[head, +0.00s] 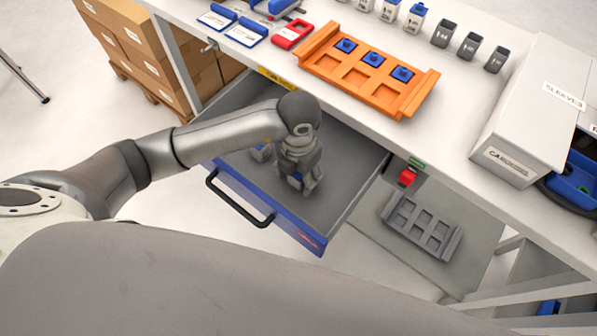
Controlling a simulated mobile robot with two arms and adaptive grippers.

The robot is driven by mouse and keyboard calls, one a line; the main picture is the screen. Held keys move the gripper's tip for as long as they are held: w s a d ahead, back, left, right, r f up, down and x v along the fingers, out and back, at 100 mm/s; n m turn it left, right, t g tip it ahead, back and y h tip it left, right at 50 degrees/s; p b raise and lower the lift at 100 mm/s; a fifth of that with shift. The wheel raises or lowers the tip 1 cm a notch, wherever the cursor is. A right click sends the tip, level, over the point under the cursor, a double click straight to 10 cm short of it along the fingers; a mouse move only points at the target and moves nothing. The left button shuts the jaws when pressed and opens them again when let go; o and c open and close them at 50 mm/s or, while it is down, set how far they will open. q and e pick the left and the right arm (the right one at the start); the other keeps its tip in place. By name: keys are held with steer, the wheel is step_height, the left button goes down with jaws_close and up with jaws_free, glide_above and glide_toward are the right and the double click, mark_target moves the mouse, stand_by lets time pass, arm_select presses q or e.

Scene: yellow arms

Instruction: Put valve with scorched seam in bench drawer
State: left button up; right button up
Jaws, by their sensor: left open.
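The bench drawer (345,195) is pulled out, with a blue front and a black handle. My left gripper (305,188) points down inside it, open, low over the drawer floor. A small grey and blue part (295,179) shows at its fingertips, mostly hidden by the fingers; I cannot tell whether it touches them. Another small grey and blue part (261,153) lies in the drawer to the left of the gripper. No scorched seam can be made out on either part. My right gripper is not in view.
An orange tray (330,68) with several blue parts stands on the bench top above the drawer. Grey cups (470,45), a red holder (292,34) and grey bins (540,110) stand around it. A grey tray (422,228) lies right of the drawer, below bench-top level.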

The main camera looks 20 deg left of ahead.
arm_select(q)
steer(key=shift+r, duration=0.15)
steer(key=shift+r, duration=0.25)
step_height(320, 180, up, 12)
steer(key=shift+f, duration=0.2)
stand_by(0.4)
